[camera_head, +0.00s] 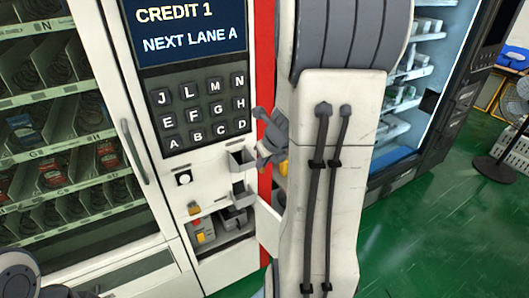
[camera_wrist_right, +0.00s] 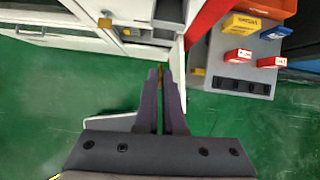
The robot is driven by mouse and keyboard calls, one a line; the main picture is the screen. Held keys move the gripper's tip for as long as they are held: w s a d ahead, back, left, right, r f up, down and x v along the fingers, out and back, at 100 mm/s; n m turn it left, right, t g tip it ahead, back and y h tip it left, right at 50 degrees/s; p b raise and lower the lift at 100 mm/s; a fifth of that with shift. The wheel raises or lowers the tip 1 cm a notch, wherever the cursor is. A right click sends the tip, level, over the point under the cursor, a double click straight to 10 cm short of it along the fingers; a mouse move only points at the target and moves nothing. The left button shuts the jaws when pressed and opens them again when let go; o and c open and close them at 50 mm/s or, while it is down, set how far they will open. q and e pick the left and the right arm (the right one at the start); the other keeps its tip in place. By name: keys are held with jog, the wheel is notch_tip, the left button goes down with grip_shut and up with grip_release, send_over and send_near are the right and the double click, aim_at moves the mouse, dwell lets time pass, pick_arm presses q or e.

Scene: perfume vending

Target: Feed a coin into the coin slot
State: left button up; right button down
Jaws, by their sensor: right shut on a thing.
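My right gripper (camera_head: 268,140) is in front of the vending machine panel, just right of the keypad (camera_head: 200,112). Its fingers are closed together in the right wrist view (camera_wrist_right: 160,75), with a thin gold-brown edge of a coin (camera_wrist_right: 160,76) between the tips. The machine's screen (camera_head: 190,28) reads CREDIT 1 and NEXT LANE A. I cannot tell for sure which is the coin slot. My left gripper is not in view.
Small grey bins (camera_head: 242,160) project from the panel beside the gripper. A white flap (camera_head: 268,225) stands out lower down. A grey stand (camera_wrist_right: 238,62) holds yellow, red and blue boxes to the right in the wrist view. The green floor (camera_wrist_right: 50,100) is open.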

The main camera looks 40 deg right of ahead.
jog(key=shift+m, duration=0.5)
jog(key=shift+w+d+f+p, duration=0.1)
jog(key=shift+w+d+f, duration=0.65)
jog(key=shift+w, duration=1.4)
jog(key=shift+w+d+f+p, duration=0.15)
jog(key=shift+w+d+f, duration=0.35)
jog(key=shift+w+f, duration=1.15)
jog(key=shift+w+d+f+p, duration=0.1)
jog(key=shift+w+d+f, duration=0.4)
jog(key=shift+w, duration=2.2)
jog(key=shift+d+r, duration=0.1)
jog(key=shift+r, duration=0.05)
